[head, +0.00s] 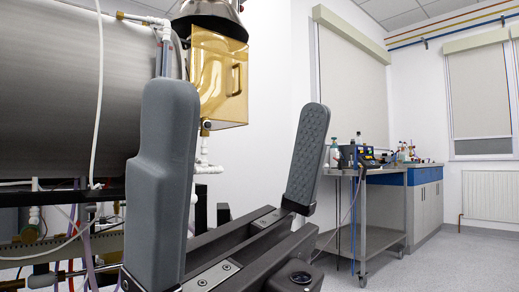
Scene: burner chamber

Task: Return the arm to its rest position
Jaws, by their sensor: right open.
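My right gripper (243,108) fills the front of the head view, very close to the camera. Its two grey padded fingers point upward and stand wide apart, with nothing between them. The finger on the right shows its textured inner pad. The dark gripper body with its rails shows at the bottom middle. My left gripper is not in view.
A large metal cylinder chamber (50,85) with pipes and cables stands at the left. A yellow transparent box (218,85) is behind the gripper. A metal cart (378,238) with instruments and a blue-topped cabinet (424,178) stand at the right. Floor (460,265) at the lower right is clear.

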